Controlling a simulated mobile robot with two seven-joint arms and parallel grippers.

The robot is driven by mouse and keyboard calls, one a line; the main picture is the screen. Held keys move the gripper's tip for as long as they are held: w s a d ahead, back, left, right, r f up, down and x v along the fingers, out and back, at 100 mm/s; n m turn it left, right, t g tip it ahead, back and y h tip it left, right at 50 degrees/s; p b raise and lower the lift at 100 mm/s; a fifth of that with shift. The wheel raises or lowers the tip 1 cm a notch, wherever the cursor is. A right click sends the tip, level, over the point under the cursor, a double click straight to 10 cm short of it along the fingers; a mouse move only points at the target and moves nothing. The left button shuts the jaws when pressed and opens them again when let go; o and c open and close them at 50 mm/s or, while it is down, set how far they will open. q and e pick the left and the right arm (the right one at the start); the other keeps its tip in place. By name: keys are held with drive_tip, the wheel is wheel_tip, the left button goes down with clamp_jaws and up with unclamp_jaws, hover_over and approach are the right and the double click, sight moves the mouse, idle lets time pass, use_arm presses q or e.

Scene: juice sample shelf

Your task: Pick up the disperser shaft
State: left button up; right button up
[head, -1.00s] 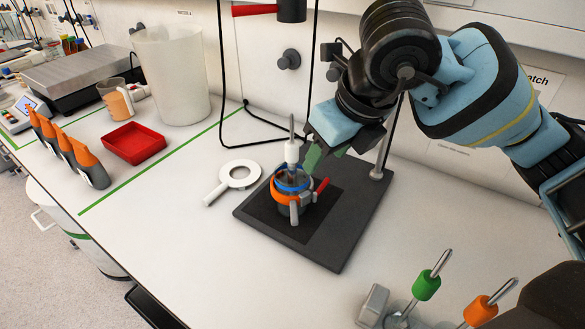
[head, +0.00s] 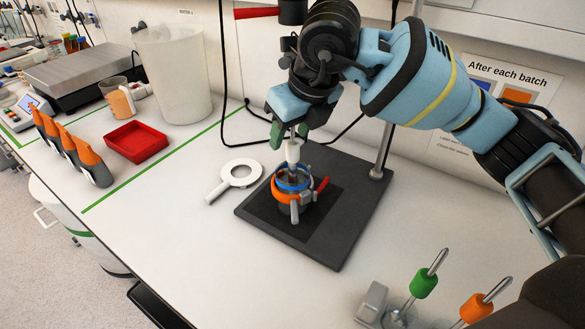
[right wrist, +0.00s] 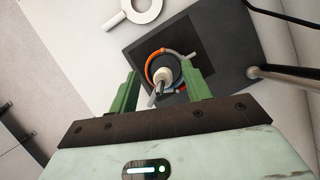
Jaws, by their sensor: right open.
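A disperser shaft with a white collar (head: 293,151) and a thin metal top stands upright in a vessel held by an orange and blue ring clamp (head: 281,194). The vessel sits on a dark stand base (head: 345,235). My right gripper (head: 290,133) is open above the vessel, with its green fingers around the top of the shaft. In the right wrist view the shaft (right wrist: 161,76) shows between the two spread fingers (right wrist: 162,84), apart from both. The shaft's lower end is hidden in the vessel. My left gripper is not in view.
Shafts with green (head: 423,284) and orange (head: 475,308) collars stand at the front right. The stand's metal post (head: 383,150) rises right of the gripper. A white ring with a handle (head: 240,173) and a red tray (head: 136,142) lie left.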

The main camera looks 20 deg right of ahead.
drive_tip(key=shift+x, duration=0.95)
drive_tip(key=shift+s+d+f, duration=0.1)
drive_tip(key=shift+d, duration=0.05)
clamp_jaws()
